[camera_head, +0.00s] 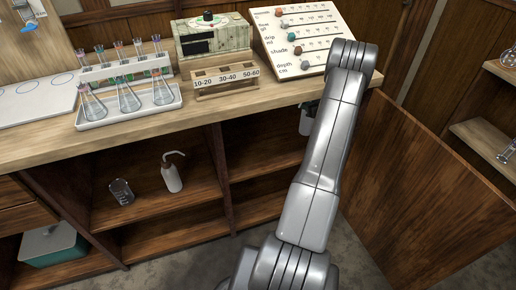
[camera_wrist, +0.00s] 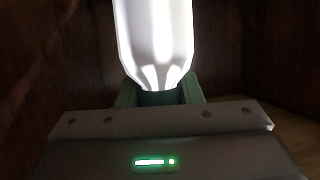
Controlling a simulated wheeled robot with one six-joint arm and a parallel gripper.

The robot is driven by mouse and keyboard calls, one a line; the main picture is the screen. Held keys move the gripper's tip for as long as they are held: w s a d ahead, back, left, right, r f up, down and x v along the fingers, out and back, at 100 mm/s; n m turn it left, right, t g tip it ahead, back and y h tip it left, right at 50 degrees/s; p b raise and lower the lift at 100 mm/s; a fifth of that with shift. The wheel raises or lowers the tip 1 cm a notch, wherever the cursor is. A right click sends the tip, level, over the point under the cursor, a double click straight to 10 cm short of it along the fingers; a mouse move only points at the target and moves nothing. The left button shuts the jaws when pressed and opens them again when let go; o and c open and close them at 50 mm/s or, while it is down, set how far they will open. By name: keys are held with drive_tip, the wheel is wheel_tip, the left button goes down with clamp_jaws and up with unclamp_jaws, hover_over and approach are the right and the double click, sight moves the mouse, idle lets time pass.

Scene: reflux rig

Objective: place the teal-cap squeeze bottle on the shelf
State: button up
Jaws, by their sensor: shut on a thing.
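My gripper (camera_wrist: 158,93) is shut on a white, smooth-bodied bottle (camera_wrist: 158,40) in the wrist view. The bottle's tapered end sits between the greenish jaws, and its other end runs out of the top of the frame. Any teal cap is hidden or cannot be told apart from the jaws. My arm covers most of the gripper there. The cabinet's middle shelf (camera_head: 258,187) has bare room in the right compartment.
A white wash bottle (camera_head: 172,176) with a bent spout and a glass beaker (camera_head: 121,191) stand on the shelf in the left compartment. An upright divider (camera_head: 221,180) separates the compartments. An open wooden door (camera_head: 410,190) is at the right. The bench top (camera_head: 235,108) overhangs the shelves.

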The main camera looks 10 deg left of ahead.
drive_tip(key=shift+w+a+r, duration=0.1)
drive_tip(key=shift+w+a, duration=0.05)
drive_tip(key=shift+a, duration=0.2)
drive_tip(key=s+a+b, duration=0.2)
drive_tip(key=s+a, duration=0.9)
drive_tip(key=a, duration=0.5)
wheel_tip(320, 180, down, 7)
drive_tip(key=shift+a+b, duration=0.15)
drive_tip(key=shift+b, duration=0.3)
drive_tip(key=shift+f, duration=0.2)
drive_tip(key=o, duration=0.7)
drive_tip(key=v, duration=1.2)
drive_tip(key=shift+s+r+p, duration=0.1)
drive_tip(key=shift+s+p, duration=0.05)
drive_tip(key=shift+p, duration=0.25)
